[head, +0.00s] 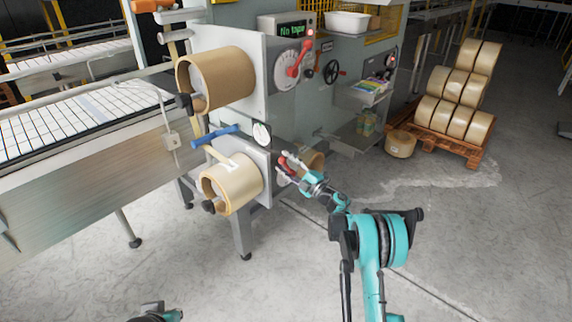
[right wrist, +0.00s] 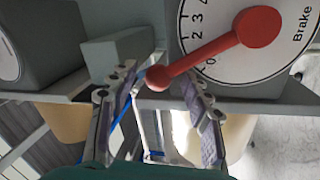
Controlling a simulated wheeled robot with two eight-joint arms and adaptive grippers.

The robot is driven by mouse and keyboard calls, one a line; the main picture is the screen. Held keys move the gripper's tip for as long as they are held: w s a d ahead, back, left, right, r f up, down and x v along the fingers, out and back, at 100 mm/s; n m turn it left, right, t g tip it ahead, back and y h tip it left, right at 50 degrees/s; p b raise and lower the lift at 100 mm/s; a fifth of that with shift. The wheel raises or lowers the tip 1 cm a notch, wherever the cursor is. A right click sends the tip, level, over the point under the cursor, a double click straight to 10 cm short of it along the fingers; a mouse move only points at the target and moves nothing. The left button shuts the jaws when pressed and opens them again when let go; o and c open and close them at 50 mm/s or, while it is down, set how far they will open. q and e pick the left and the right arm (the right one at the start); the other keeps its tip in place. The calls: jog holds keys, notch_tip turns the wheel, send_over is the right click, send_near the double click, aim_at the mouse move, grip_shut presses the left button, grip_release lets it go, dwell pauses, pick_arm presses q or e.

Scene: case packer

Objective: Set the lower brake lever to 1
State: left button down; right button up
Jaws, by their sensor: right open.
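The lower brake lever (right wrist: 205,52) is red, with a round hub on a white dial (right wrist: 295,60) marked Brake. It slants down-left across the dial between the visible 2 and 0, covering the marks there. In the head view, the lower lever (head: 283,162) is small and partly hidden by my right gripper (head: 291,163). In the right wrist view, my right gripper (right wrist: 165,105) is open, with the lever's knob between its fingers, nearer the left one. Whether either finger touches the knob is unclear. A teal and dark part of mine shows at the head view's bottom left, without visible fingers.
The upper red lever (head: 299,58) and its dial (head: 286,71) sit above. Tape rolls (head: 230,184) stick out left of the lower panel. A shelf (head: 355,141) stands right of it. Open floor (head: 300,270) lies in front, and a loaded pallet (head: 455,145) stands farther right.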

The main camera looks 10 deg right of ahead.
jog(key=v, duration=1.2)
jog(key=s+d+r+m+t+h, duration=0.2)
jog(key=s+d+r+m+h, duration=0.1)
jog(key=r+m+h, duration=0.55)
jog(key=s+d+r+m+t+h, duration=0.15)
jog(key=r+m+h, duration=0.4)
jog(key=r, duration=0.65)
jog(key=s+a+f+m+g, duration=0.2)
jog(key=s+f, duration=0.4)
jog(key=s, duration=0.6)
jog(key=s+a+f+m+g+y, duration=0.1)
jog(key=s+a+f+m+g, duration=0.2)
jog(key=s, duration=0.9)
jog(key=s+a+f+m+g+y, duration=0.1)
jog(key=s+a+f+g, duration=0.3)
jog(key=s+f+g, duration=0.4)
jog(key=s+f+m, duration=0.1)
jog(key=s, duration=0.3)
jog(key=shift+a+f+m, duration=0.3)
jog(key=shift+a+f, duration=0.05)
jog(key=shift+a, duration=0.05)
jog(key=shift+w, duration=0.1)
